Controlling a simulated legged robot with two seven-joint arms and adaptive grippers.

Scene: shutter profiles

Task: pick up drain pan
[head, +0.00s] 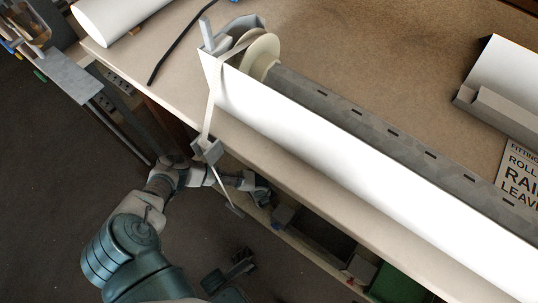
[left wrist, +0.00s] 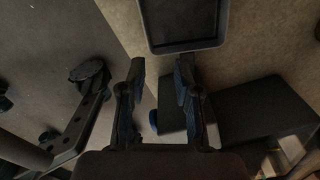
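The drain pan appears to be the dark, shallow, rimmed tray (left wrist: 185,46) at the top of the left wrist view, cut off by the frame edge. My left gripper (left wrist: 158,72) points towards it with its two fingers apart and nothing between them. The pan lies just beyond the fingertips, without visible contact. In the head view my left gripper (head: 262,193) is low at the bench's front edge, beside the under-bench space. A dark box-like shape (head: 325,238) shows there, but I cannot tell whether it is the pan.
The bench top (head: 360,40) carries a long white shutter box (head: 330,170) with a slotted grey shaft (head: 370,125). A pale strap (head: 209,110) hangs over the front edge near my left arm. A green item (head: 395,285) sits below. Dark blocks (left wrist: 265,110) stand right of my fingers.

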